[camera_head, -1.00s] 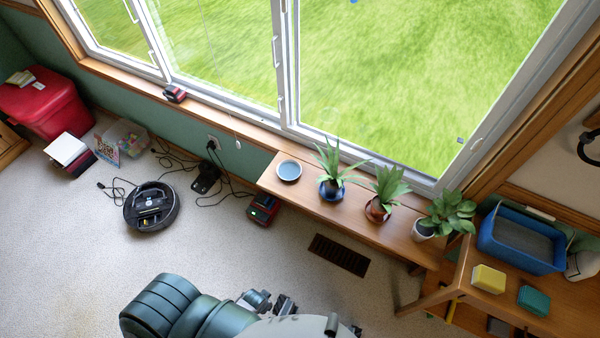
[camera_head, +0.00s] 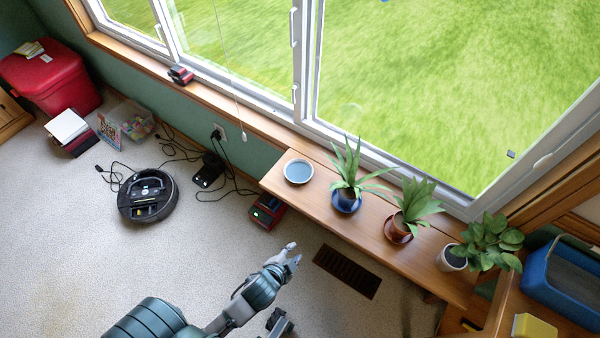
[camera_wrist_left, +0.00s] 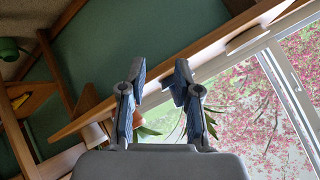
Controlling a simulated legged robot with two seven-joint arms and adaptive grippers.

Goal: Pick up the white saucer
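A round shallow dish with a pale rim and blue-grey inside (camera_head: 298,172), which fits the saucer, lies at the left end of the wooden bench under the window. My left gripper (camera_head: 293,256) is below the bench edge in the head view, over the carpet, apart from the dish. Its fingers stand apart with nothing between them, as the left wrist view (camera_wrist_left: 161,78) also shows.
Potted plants stand right of the dish, the nearest in a blue pot (camera_head: 346,201). A red-and-black device (camera_head: 267,211) sits on the floor by the bench's left end. A robot vacuum (camera_head: 148,196), cables and a floor vent (camera_head: 346,271) are nearby.

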